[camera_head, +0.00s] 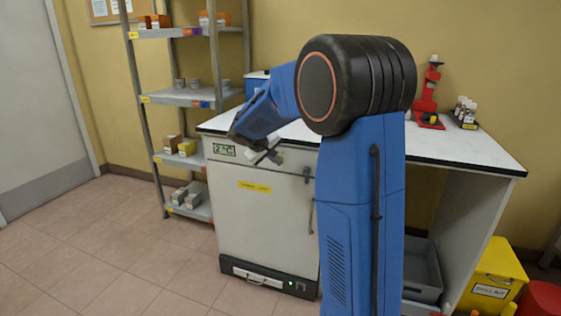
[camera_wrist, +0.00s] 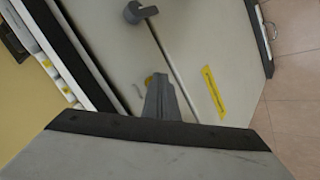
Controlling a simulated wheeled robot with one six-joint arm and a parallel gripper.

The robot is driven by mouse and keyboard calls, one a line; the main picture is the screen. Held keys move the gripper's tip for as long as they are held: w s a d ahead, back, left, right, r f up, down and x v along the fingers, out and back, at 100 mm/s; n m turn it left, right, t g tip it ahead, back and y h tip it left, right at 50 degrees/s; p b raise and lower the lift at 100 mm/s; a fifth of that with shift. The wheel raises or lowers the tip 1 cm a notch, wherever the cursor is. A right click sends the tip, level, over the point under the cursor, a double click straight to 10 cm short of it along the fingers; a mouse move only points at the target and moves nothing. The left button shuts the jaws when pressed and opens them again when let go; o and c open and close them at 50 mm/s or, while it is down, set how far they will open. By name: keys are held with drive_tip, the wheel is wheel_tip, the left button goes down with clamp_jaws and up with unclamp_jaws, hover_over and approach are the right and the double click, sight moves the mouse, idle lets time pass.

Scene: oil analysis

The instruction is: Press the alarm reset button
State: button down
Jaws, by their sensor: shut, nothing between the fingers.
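The white under-bench fridge (camera_head: 250,215) has a small display reading 2 °C (camera_head: 224,150) at its upper left. My gripper (camera_head: 275,157) is at the upper front of the fridge, to the right of the display, with its fingers shut and empty. In the wrist view, the shut fingers (camera_wrist: 156,78) point at the pale fridge front. No label reading alarm reset is legible.
A dark latch (camera_head: 307,174) sits on the fridge's upper right edge; it also shows in the wrist view (camera_wrist: 143,12). The white bench top (camera_head: 455,150) overhangs the fridge. A shelf rack (camera_head: 150,100) stands left. A yellow bin (camera_head: 492,275) stands right. Floor in front is clear.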

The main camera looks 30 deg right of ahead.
drive_tip(key=shift+s+a, duration=0.4)
drive_tip(key=shift+a, duration=0.15)
drive_tip(key=shift+s+a, duration=0.8)
drive_tip(key=shift+a, duration=0.2)
drive_tip(key=shift+s+a, duration=0.75)
drive_tip(key=shift+a, duration=0.2)
drive_tip(key=s+a+f+y, duration=0.1)
drive_tip(key=s+a, duration=0.4)
drive_tip(key=s, duration=0.8)
drive_tip(key=s+a+y, duration=0.4)
drive_tip(key=s+a, duration=0.2)
drive_tip(key=s, duration=0.6)
drive_tip(key=s+a+f+y, duration=0.1)
drive_tip(key=s+a+y, duration=0.2)
drive_tip(key=s, duration=1)
drive_tip(key=a, duration=0.2)
drive_tip(key=shift+s+a+f+t, duration=0.3)
drive_tip(key=shift+s+a+t, duration=0.05)
drive_tip(key=shift+a+t, duration=0.05)
